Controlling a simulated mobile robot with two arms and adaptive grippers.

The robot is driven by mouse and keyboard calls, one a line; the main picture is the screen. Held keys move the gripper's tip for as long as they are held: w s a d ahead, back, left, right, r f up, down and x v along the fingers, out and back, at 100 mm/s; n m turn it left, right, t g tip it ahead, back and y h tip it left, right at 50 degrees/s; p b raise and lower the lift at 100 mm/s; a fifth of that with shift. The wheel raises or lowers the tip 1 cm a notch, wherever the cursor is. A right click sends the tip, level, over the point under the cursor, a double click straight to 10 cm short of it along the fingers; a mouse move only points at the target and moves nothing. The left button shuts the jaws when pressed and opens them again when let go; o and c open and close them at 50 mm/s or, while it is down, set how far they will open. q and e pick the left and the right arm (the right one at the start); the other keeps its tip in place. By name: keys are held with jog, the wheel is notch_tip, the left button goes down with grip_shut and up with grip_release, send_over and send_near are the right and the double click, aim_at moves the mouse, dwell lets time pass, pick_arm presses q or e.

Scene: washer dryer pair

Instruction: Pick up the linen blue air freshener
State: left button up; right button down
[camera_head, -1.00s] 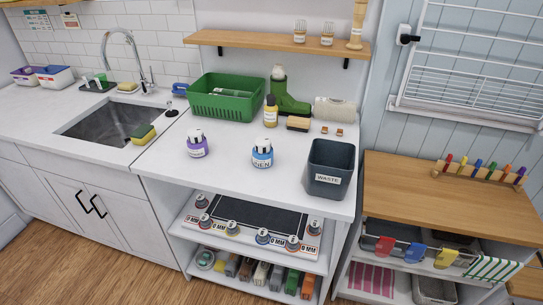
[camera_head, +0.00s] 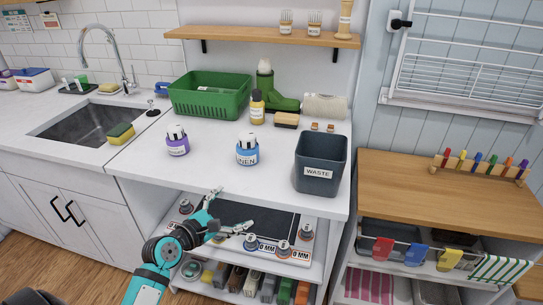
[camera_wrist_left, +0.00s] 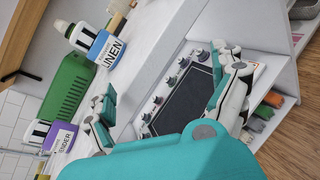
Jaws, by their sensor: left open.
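The linen blue air freshener (camera_head: 247,151) is a small jar with a blue band, a label reading "INEN" and white-topped dark pegs. It stands upright on the white counter (camera_head: 209,183). My left gripper (camera_head: 232,211) is open and empty, in front of the counter's front edge and below its top, short of the jar. In the left wrist view the jar (camera_wrist_left: 97,45) shows at upper left, beyond the open fingers (camera_wrist_left: 168,72), with "LINEN" readable. My right gripper is not in view.
A purple jar (camera_head: 177,144) stands left of the blue one and a grey waste bin (camera_head: 319,172) right. Behind are a green basket (camera_head: 209,101), a yellow bottle (camera_head: 257,107) and a brush (camera_head: 286,121). A shelf with a knobbed panel (camera_head: 262,218) lies under the counter.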

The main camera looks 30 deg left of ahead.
aim_at(241, 152)
pick_arm(q)
jog(key=w+a+r+n+t+y, duration=0.2)
jog(key=a+r+n+t, duration=0.1)
jog(key=a+r+n, duration=0.4)
jog(key=shift+n, duration=0.5)
jog(key=w, duration=1.1)
jog(key=shift+w+d+f+p, duration=0.1)
jog(key=shift+d+f+p, duration=0.2)
jog(key=shift+d+f, duration=0.1)
jog(key=shift+w+f+b, duration=0.15)
jog(key=shift+w+b, duration=0.05)
jog(key=shift+w, duration=1.4)
jog(key=shift+w+f+b, duration=0.1)
jog(key=shift+w+b, duration=0.1)
jog(key=shift+w, duration=1.35)
jog(key=shift+s+r, duration=0.1)
jog(key=shift+c, duration=1)
jog(key=c, duration=1.1)
